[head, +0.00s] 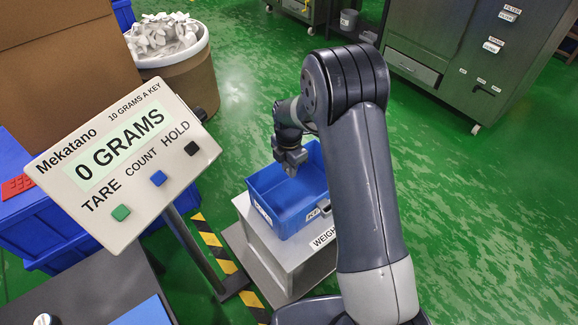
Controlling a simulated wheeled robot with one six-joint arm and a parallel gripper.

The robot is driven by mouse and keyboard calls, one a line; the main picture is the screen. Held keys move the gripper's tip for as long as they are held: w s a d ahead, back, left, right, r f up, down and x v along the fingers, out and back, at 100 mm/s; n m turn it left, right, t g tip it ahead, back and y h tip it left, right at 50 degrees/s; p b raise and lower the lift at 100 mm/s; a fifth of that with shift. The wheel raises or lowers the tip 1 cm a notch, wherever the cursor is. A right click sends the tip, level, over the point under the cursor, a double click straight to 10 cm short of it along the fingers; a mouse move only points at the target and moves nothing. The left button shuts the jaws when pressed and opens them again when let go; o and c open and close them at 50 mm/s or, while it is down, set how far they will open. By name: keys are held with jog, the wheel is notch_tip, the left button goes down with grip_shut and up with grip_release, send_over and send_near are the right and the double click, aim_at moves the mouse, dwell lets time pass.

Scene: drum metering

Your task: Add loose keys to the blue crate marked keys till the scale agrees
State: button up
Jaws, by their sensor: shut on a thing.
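The blue crate (285,222) stands on the weighing platform (290,248). A white label on its front, partly hidden by my arm, starts with "K". The part of its inside that I can see looks empty. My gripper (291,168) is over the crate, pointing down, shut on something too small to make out. The scale display (122,150) reads "0 GRAMS", with "10 GRAMS A KEY" above. It has a green TARE button (121,213), a blue COUNT button (158,178) and a black HOLD button (191,148). A drum (183,85) at the upper left is heaped with pale loose keys (160,35).
Cardboard boxes (60,60) and blue bins (45,225) stand at the left. A yellow-black striped strip (222,258) runs on the floor beside the platform. A grey cabinet (465,55) stands at the back right. The green floor at the right is clear.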

jog(key=shift+f, duration=0.15)
jog(key=b, duration=0.9)
send_over(289, 205)
jog(key=shift+f, duration=6.5)
jog(key=shift+f+b, duration=1.85)
jog(key=shift+f, duration=0.65)
jog(key=o, duration=1)
jog(key=shift+o, duration=0.2)
jog(key=shift+r, duration=0.1)
